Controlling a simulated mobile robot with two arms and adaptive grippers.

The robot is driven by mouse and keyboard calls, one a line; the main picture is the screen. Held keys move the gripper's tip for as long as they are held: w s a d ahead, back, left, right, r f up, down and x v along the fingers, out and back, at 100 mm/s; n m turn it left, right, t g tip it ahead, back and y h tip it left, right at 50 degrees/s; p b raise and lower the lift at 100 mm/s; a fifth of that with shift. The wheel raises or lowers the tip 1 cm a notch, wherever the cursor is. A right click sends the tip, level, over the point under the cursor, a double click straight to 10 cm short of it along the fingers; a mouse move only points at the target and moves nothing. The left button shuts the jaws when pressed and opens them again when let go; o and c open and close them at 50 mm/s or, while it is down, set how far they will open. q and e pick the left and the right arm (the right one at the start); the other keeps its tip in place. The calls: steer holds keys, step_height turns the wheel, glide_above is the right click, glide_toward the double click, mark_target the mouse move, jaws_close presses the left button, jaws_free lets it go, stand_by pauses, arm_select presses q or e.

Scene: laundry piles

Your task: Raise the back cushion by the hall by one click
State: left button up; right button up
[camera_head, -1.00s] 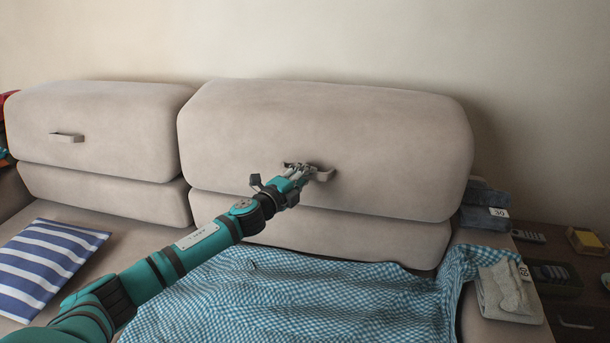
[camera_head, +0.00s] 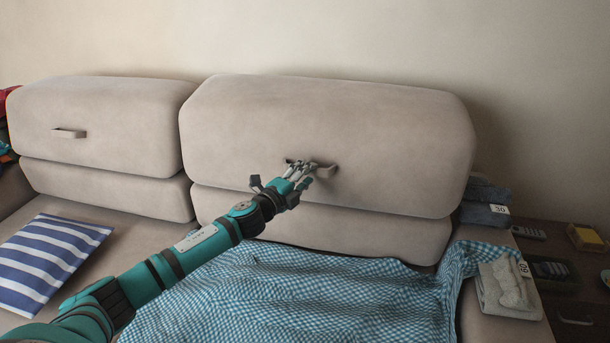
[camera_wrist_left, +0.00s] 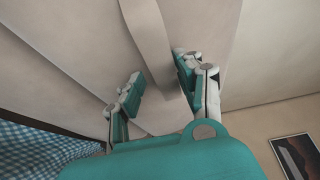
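Two beige back cushions stand side by side on the sofa: a left one (camera_head: 105,110) and a right one (camera_head: 320,125). Each has a small beige pull strap on its front, the left one (camera_head: 69,133) free and the right one (camera_head: 326,171) at my left gripper. My left gripper (camera_head: 300,172) is in front of the right cushion. In the left wrist view its fingers (camera_wrist_left: 160,83) stand apart, on either side of the strap (camera_wrist_left: 148,35), with a gap visible beside it. Firm contact cannot be told. My right gripper is not in view.
A blue checked cloth (camera_head: 290,300) covers the seat below my left arm. A striped pillow (camera_head: 48,260) lies at left. Folded cloths lie on the right armrest (camera_head: 508,290) and behind it (camera_head: 485,200). A dark side table (camera_head: 560,310) holds a remote (camera_head: 528,232).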

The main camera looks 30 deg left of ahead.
arm_select(q)
steer(key=shift+s, duration=0.1)
steer(key=s+a, duration=0.1)
steer(key=s, duration=1)
steer(key=shift+s+a+r, duration=0.15)
steer(key=shift+s+a, duration=0.2)
